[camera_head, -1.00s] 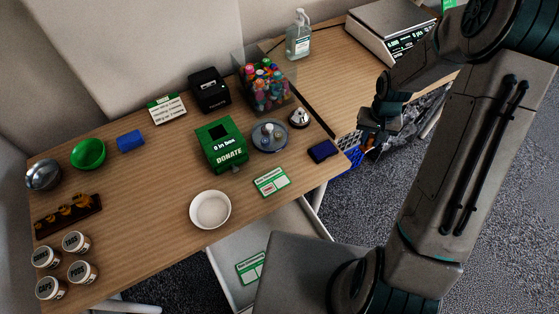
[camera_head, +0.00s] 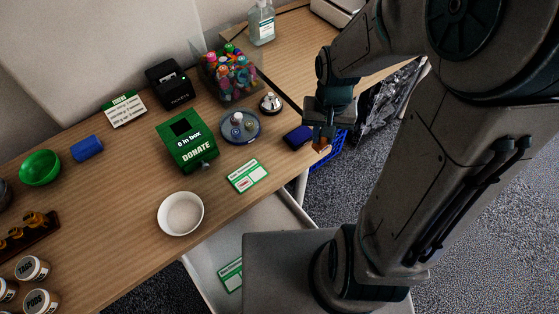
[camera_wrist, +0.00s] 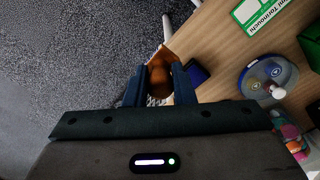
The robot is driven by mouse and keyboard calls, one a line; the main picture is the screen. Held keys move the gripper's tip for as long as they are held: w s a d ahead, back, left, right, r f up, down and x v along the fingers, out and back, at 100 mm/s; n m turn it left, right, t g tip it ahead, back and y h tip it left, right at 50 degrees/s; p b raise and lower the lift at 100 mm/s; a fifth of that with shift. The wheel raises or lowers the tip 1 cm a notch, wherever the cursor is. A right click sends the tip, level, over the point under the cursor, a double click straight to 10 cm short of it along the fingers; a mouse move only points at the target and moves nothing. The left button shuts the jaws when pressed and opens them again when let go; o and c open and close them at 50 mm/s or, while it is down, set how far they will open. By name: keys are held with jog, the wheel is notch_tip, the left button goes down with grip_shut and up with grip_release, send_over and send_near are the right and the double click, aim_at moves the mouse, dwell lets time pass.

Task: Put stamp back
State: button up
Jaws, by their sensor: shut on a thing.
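The stamp has a brown wooden handle and shows in the head view (camera_head: 321,144) and in the wrist view (camera_wrist: 158,74). My gripper (camera_head: 322,138) is shut on it, with the two dark fingers on either side of the handle. They hold it in the air just off the right end of the wooden table (camera_head: 130,190). Its lower end is mostly hidden. A dark blue pad (camera_head: 297,138) lies at the table's right end, just left of my gripper. A round grey-blue stand (camera_head: 241,138) with small knobbed pieces stands further left.
Around the stand are a green donation box (camera_head: 187,155), a bell (camera_head: 270,103), a bin of colourful bottles (camera_head: 229,80) and a green-white card (camera_head: 247,176). A white bowl (camera_head: 181,214) sits nearer the front. A blue crate (camera_head: 328,152) is below, beyond the table edge.

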jog(key=shift+s+f, duration=0.1)
jog(key=shift+s, duration=0.25)
jog(key=shift+a+f, duration=0.15)
jog(key=shift+a, duration=0.1)
jog(key=shift+w+a+f+b, duration=0.1)
jog(key=shift+w+a+f, duration=0.8)
jog(key=shift+a+f, duration=0.8)
jog(key=shift+w+a+f+b, duration=0.15)
jog(key=shift+w+a+f, duration=0.8)
jog(key=shift+a+f, duration=0.75)
jog(key=shift+w+a+f+b, duration=0.1)
jog(key=shift+w+a+f, duration=0.8)
jog(key=shift+a+f, duration=0.8)
jog(key=shift+d+f, duration=0.25)
jog(key=shift+f, duration=0.05)
jog(key=shift+f, duration=0.15)
jog(key=o, duration=0.8)
jog(key=shift+r, duration=0.2)
